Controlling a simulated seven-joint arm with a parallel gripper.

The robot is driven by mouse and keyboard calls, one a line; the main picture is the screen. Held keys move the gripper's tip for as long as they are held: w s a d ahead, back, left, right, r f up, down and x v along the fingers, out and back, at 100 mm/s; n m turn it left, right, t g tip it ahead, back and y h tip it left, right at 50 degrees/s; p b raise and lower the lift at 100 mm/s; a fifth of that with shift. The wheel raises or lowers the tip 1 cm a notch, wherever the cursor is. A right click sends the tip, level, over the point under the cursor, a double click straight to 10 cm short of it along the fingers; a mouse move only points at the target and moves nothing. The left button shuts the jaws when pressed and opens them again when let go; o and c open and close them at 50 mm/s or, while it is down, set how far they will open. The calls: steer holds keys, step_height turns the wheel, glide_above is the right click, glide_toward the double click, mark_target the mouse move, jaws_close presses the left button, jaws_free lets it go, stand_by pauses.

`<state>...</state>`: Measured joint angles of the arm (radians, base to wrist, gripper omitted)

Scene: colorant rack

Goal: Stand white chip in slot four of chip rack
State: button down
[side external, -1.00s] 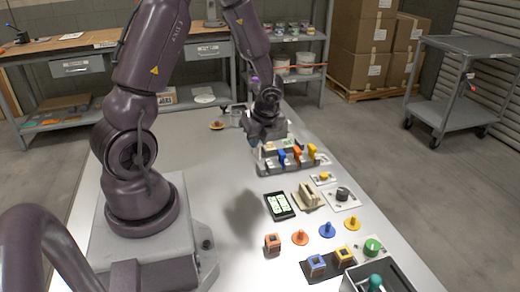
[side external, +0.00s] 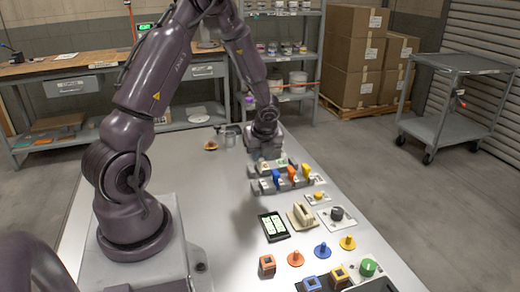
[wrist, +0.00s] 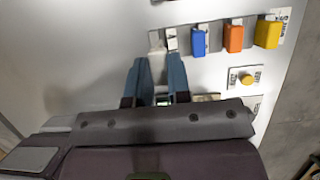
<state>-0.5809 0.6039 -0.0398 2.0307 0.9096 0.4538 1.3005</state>
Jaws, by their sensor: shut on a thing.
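My gripper (wrist: 158,72) is shut, its two blue-grey fingers close together at the left end of the chip rack. A small white piece, apparently the white chip (wrist: 157,42), shows at the fingertips; most of it is hidden between them. In the side external view my gripper (side external: 264,155) is low over the rack's back left end and hides what it holds. The grey chip rack (side external: 285,184) holds a blue chip (side external: 276,176), an orange chip (side external: 291,173) and a yellow chip (side external: 305,170). I cannot tell whether the white chip is inside a slot.
A yellow button on a plate (side external: 318,196), a dark knob (side external: 337,213), a beige block (side external: 301,215) and a black-framed panel (side external: 273,227) stand in front of the rack. Several pegs and blocks lie nearer. The table's left middle is clear.

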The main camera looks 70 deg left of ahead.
mark_target(260, 171)
steer(key=shift+f, duration=2.1)
steer(key=shift+f, duration=0.35)
steer(key=shift+f, duration=0.35)
steer(key=shift+f, duration=0.35)
steer(key=shift+f, duration=0.25)
stand_by(0.5)
steer(key=c, duration=0.7)
jaws_free()
steer(key=shift+o, duration=0.2)
steer(key=shift+r, duration=0.15)
